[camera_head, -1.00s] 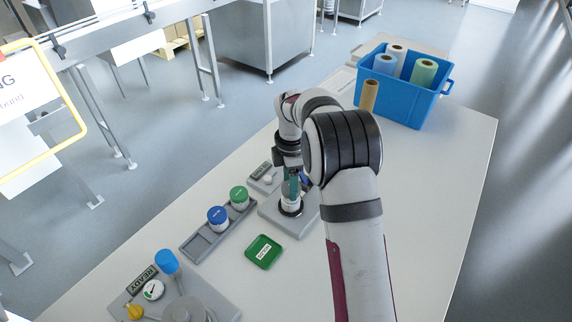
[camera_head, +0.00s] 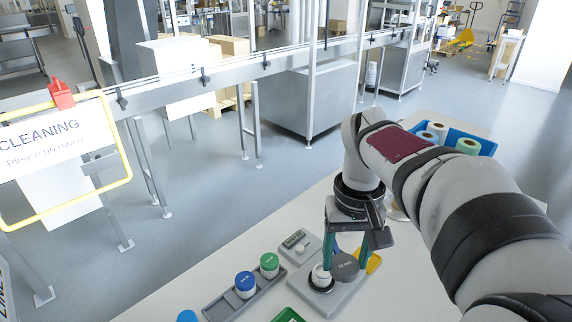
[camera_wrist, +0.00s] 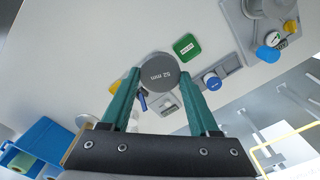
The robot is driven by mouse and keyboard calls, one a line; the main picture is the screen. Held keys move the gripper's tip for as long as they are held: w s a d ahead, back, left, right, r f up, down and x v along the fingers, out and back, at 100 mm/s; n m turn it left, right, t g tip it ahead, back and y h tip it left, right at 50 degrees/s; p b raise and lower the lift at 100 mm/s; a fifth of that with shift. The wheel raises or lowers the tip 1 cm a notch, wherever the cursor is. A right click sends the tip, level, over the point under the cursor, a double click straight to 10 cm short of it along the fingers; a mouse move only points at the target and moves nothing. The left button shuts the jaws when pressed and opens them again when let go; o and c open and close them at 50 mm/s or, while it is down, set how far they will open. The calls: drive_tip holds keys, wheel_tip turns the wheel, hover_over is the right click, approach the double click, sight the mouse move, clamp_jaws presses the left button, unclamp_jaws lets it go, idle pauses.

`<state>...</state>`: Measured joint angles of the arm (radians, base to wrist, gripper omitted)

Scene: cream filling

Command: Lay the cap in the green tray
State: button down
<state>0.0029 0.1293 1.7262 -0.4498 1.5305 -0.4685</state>
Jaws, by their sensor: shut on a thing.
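My gripper (camera_head: 345,262) is shut on a round grey cap (camera_head: 345,267) marked "52 mm". The cap also shows between the teal fingertips in the wrist view (camera_wrist: 159,73), its marked face toward that camera. In the head view it hangs above a grey platform and partly overlaps a white jar (camera_head: 320,277) there. The green tray (camera_head: 288,315) is cut off by the bottom edge of the head view. The wrist view shows the whole tray (camera_wrist: 187,46), with a white label, apart from the cap and to its upper right.
A grey rack (camera_head: 222,304) holds a blue-topped jar (camera_head: 246,284) and a green-topped jar (camera_head: 270,264). A small display unit (camera_head: 294,238) is behind the jar platform. A yellow object (camera_head: 373,262) lies beside the gripper. A blue bin (camera_head: 484,140) with rolls stands behind my arm.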

wheel_tip(320, 180, down, 16)
drive_tip(key=d+n, duration=0.1)
drive_tip(key=n, duration=0.3)
hover_over(288, 319)
drive_tip(key=s, duration=0.2)
drive_tip(key=f, duration=0.6)
drive_tip(key=shift+d+f, duration=0.25)
drive_tip(key=shift+d, duration=0.05)
drive_tip(key=f, duration=0.4)
drive_tip(key=shift+w+a, duration=0.15)
drive_tip(key=shift+a, duration=0.15)
drive_tip(key=shift+f, duration=0.15)
drive_tip(key=shift+f, duration=0.1)
